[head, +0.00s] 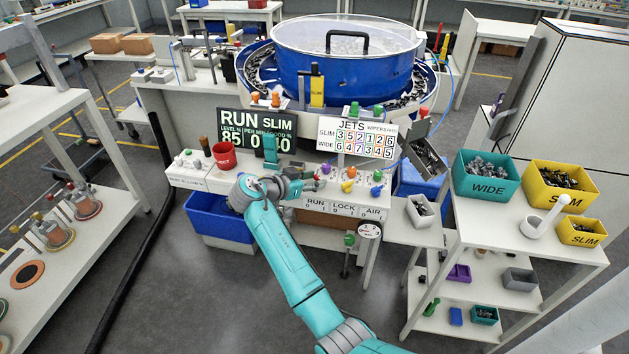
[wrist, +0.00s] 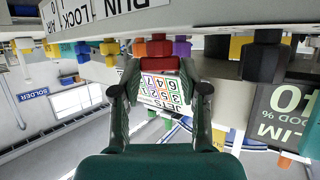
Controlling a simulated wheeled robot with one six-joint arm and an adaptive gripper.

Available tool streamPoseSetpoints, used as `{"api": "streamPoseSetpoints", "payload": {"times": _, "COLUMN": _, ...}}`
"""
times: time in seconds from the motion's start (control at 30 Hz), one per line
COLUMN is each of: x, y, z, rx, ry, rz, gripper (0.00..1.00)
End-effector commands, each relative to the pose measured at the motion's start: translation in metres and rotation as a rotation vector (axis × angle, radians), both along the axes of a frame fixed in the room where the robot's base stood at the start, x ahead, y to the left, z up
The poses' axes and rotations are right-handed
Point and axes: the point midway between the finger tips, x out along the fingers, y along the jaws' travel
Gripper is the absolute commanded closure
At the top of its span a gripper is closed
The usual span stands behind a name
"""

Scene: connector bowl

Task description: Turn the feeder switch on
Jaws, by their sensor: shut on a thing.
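My gripper (head: 312,186) is at the front of the white console, above the RUN, LOCK and AIR label strip (head: 343,209). In the wrist view, which is upside down, my gripper (wrist: 153,68) has its fingertips shut on a red knob (wrist: 154,49). The knob is mostly hidden in the head view. I cannot tell from the labels whether it is the feeder switch. The RUN SLIM display (head: 258,130) and the JETS board (head: 356,137) stand behind the console.
A red cup (head: 224,155) stands left on the console. The blue bowl feeder (head: 340,75) is behind. A blue bin (head: 215,222) sits below left. The floor in front is clear.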

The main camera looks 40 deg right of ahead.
Motion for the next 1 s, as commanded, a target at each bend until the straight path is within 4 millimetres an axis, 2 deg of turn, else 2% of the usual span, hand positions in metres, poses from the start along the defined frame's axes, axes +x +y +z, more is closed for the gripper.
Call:
{"api": "streamPoseSetpoints", "payload": {"times": 0.4, "x": 0.0037, "y": 0.0001, "z": -0.0021, "rx": 0.004, "ry": 0.004, "rz": -0.17, "gripper": 0.91}}
{"api": "streamPoseSetpoints", "payload": {"times": 0.93, "x": 0.0039, "y": 0.0, "z": -0.0029, "rx": 0.004, "ry": 0.004, "rz": -0.189, "gripper": 0.91}}
{"api": "streamPoseSetpoints", "payload": {"times": 0.97, "x": 0.0038, "y": 0.0, "z": -0.0029, "rx": 0.005, "ry": 0.004, "rz": -0.189, "gripper": 0.49}}
{"api": "streamPoseSetpoints", "payload": {"times": 1.0, "x": 0.0038, "y": -0.0001, "z": -0.0028, "rx": 0.004, "ry": 0.004, "rz": -0.189, "gripper": 0.39}}
